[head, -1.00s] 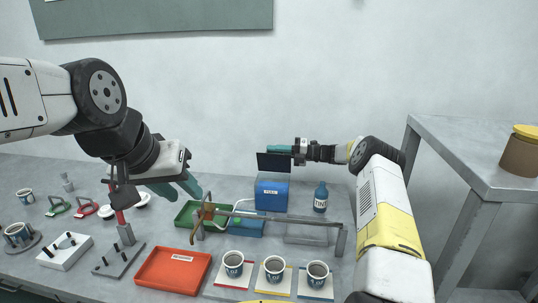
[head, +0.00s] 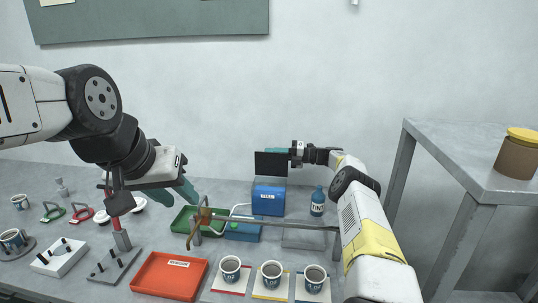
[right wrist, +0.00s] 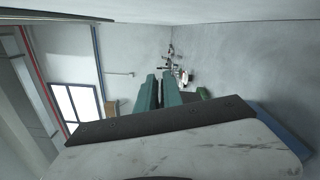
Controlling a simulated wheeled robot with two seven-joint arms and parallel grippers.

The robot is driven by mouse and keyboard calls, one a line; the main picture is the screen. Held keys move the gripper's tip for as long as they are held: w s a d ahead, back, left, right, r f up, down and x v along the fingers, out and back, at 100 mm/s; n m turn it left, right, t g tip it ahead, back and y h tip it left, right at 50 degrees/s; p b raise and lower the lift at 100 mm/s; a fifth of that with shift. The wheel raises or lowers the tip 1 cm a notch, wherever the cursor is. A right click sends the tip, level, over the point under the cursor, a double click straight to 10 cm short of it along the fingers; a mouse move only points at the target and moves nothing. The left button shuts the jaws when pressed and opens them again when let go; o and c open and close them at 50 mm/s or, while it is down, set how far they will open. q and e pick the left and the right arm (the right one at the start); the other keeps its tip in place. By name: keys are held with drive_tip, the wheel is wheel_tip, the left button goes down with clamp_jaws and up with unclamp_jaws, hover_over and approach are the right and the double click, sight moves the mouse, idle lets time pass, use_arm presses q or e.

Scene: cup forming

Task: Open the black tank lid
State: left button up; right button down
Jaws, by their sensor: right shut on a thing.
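The blue tank (head: 269,201) stands at the back of the bench with a pale label on its front. Its black lid (head: 270,164) stands upright above the tank, raised off the top opening. My right gripper (head: 292,156) is at the lid's right edge, shut on it. In the right wrist view the teal fingers (right wrist: 167,92) lie close together; the lid cannot be made out clearly there. My left gripper (head: 177,191) hangs above the left part of the bench, away from the tank, with its teal fingers apart and empty.
A blue bottle (head: 318,202) stands right of the tank. An orange tray (head: 169,277) and several cups are at the front. A grey side table (head: 465,150) is at right.

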drive_tip(key=shift+f, duration=0.25)
drive_tip(key=c, duration=1.5)
unclamp_jaws()
drive_tip(key=shift+c, duration=0.2)
drive_tip(key=shift+o, duration=0.3)
drive_tip(key=shift+r, duration=0.1)
drive_tip(key=shift+d, duration=0.1)
drive_tip(key=s+d, duration=0.1)
drive_tip(key=d, duration=0.6)
drive_tip(key=shift+s, duration=0.3)
drive_tip(key=shift+d, duration=0.1)
